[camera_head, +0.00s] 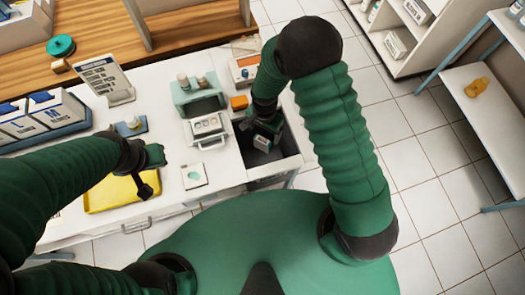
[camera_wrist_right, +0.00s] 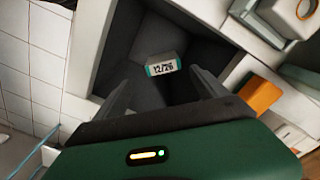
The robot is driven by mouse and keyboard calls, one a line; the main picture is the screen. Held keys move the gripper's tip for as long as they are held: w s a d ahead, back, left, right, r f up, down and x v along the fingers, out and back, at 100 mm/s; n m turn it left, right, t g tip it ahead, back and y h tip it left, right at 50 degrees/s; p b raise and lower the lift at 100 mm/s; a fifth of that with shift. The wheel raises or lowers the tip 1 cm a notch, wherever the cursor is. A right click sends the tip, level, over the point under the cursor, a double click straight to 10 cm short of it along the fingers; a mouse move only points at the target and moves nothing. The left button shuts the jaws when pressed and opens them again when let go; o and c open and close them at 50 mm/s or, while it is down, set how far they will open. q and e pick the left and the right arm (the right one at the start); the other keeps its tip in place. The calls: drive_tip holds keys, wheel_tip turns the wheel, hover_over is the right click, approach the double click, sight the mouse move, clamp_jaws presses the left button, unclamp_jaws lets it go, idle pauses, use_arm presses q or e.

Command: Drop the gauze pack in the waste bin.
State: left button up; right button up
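The gauze pack (camera_wrist_right: 163,65) is a small white block with teal ends and the print "12/26". It is inside the dark square waste bin (camera_wrist_right: 118,42), beyond my right fingertips and apart from them. In the head view the pack (camera_head: 262,143) shows just below my right gripper (camera_head: 264,126), within the bin (camera_head: 284,146). My right gripper (camera_wrist_right: 162,84) is open and empty, pointing down into the bin. Whether the pack rests on the bottom or is still falling I cannot tell. My left gripper (camera_head: 150,172) is over the yellow tray (camera_head: 105,194); its finger gap is unclear.
Left of the bin are a teal-and-white device (camera_head: 205,120), an orange block (camera_head: 239,103) and a white card (camera_head: 194,175). Boxes (camera_head: 55,108) and a sign (camera_head: 105,78) stand further left. Tiled floor (camera_head: 440,170) is free on the right, before the shelves.

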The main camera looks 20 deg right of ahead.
drive_tip(key=shift+d+f, duration=0.1)
drive_tip(key=shift+d, duration=0.3)
drive_tip(key=shift+d+r, duration=0.7)
drive_tip(key=shift+r, duration=7.55)
use_arm(q)
drive_tip(key=shift+w+d, duration=0.2)
drive_tip(key=shift+d, duration=0.5)
use_arm(e)
drive_tip(key=s+d+n+t, duration=0.1)
drive_tip(key=s+d+n, duration=0.1)
drive_tip(key=n, duration=0.1)
drive_tip(key=s+d+r+n, duration=0.1)
drive_tip(key=s+d+n, duration=0.1)
drive_tip(key=s+n, duration=0.1)
drive_tip(key=s+d+n+t, duration=0.1)
drive_tip(key=s+d+n, duration=0.1)
drive_tip(key=s+n, duration=0.1)
drive_tip(key=shift+s+d+r+n+t, duration=0.2)
drive_tip(key=shift+s+n+t, duration=0.05)
drive_tip(key=shift+n+t, duration=0.05)
use_arm(q)
drive_tip(key=shift+s+d+r, duration=0.1)
drive_tip(key=shift+s+d, duration=0.05)
use_arm(e)
drive_tip(key=shift+s+d, duration=0.15)
